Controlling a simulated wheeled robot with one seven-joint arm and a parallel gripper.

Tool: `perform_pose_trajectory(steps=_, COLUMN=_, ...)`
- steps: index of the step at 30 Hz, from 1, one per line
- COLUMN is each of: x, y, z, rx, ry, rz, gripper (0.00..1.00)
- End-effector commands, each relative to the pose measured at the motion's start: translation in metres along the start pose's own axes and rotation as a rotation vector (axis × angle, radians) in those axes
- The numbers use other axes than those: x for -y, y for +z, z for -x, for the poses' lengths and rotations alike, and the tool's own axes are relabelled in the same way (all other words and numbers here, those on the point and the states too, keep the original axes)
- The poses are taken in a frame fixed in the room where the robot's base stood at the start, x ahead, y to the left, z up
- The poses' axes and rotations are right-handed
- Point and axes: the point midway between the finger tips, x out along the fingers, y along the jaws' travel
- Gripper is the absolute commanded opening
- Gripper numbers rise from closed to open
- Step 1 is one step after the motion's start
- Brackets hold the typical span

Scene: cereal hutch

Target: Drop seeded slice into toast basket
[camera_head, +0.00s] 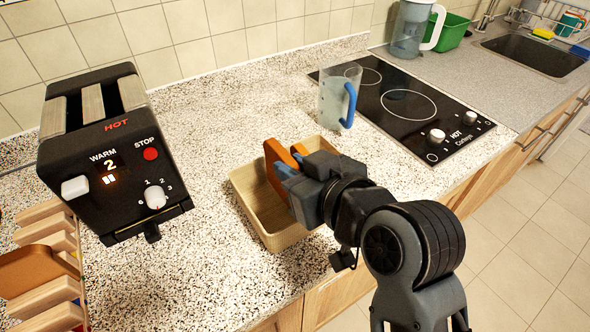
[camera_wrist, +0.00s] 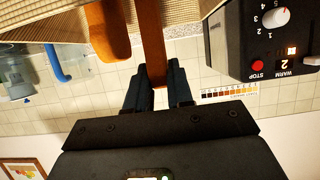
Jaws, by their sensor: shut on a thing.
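My gripper (camera_head: 285,171) is shut on a brown bread slice (camera_head: 275,164), taken here as the seeded slice; no seeds can be made out. The wrist view shows this slice (camera_wrist: 151,38) edge-on between the fingers (camera_wrist: 160,88). It is upright, with its lower part inside the woven toast basket (camera_head: 250,199); whether it touches the bottom is hidden. A second orange-brown slice (camera_head: 298,150) is beside it at the basket's far side, and it also shows in the wrist view (camera_wrist: 108,34). The basket weave fills part of the wrist view's top (camera_wrist: 50,22).
A black toaster (camera_head: 110,155) with a lit display stands at left. A wooden rack (camera_head: 45,225) holding a brown slice (camera_head: 38,270) is below it. A clear jug with a blue handle (camera_head: 336,98) stands behind the basket, near the black hob (camera_head: 410,105). Speckled counter between toaster and basket is clear.

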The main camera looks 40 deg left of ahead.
Motion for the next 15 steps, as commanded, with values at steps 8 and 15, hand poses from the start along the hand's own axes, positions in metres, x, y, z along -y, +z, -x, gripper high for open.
perform_pose_trajectory(steps=8, x=0.0, y=0.012, z=-0.005, rx=-0.001, ry=0.0, rz=0.0, gripper=0.0)
perform_pose_trajectory(steps=15, x=0.0, y=0.017, z=-0.007, rx=-0.001, ry=0.0, rz=0.0, gripper=0.0)
